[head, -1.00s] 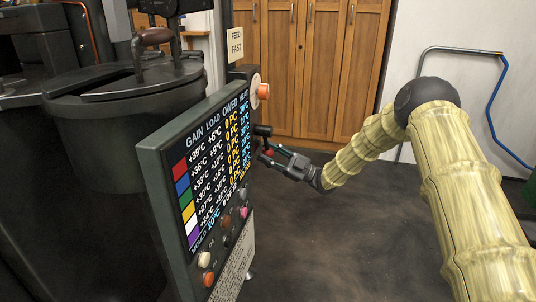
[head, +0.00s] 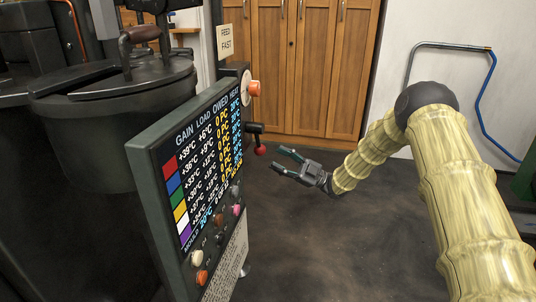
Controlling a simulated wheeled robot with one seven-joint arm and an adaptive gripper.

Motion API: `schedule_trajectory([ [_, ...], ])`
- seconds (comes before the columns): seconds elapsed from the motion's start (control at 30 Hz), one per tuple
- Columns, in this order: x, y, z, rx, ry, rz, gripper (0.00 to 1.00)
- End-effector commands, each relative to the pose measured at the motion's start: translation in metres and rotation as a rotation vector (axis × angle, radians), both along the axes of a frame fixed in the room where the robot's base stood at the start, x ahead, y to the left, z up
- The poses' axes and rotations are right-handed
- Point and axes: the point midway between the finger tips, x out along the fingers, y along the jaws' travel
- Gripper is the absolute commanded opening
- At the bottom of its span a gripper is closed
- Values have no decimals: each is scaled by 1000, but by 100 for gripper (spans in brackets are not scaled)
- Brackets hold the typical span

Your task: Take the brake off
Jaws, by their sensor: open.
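A short black lever (head: 254,128) with a red ball knob (head: 260,150) sticks out from the right edge of the machine's control panel, the knob hanging below its black mount. No legible label marks it as the brake. My gripper (head: 281,160) is open and empty, just right of the red knob and slightly lower in the picture. Its two fingers point left towards the knob, and a small gap shows between them and it.
The panel (head: 150,170) has a coloured readout, several buttons and an orange knob (head: 254,89) above the lever. A dark lidded pot (head: 100,135) stands left of it. Wooden cabinets (head: 310,65) are behind. The dark floor (head: 340,240) right of the panel is clear.

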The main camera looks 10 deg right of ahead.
Motion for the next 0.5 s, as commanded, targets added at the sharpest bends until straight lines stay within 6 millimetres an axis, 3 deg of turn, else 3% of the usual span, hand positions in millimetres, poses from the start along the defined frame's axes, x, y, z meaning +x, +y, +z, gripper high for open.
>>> schedule_trajectory([
  [0.2,-8,-27,-14,1,-1,-2,45],
  [0.5,-12,-38,-19,0,-1,-1,45],
])
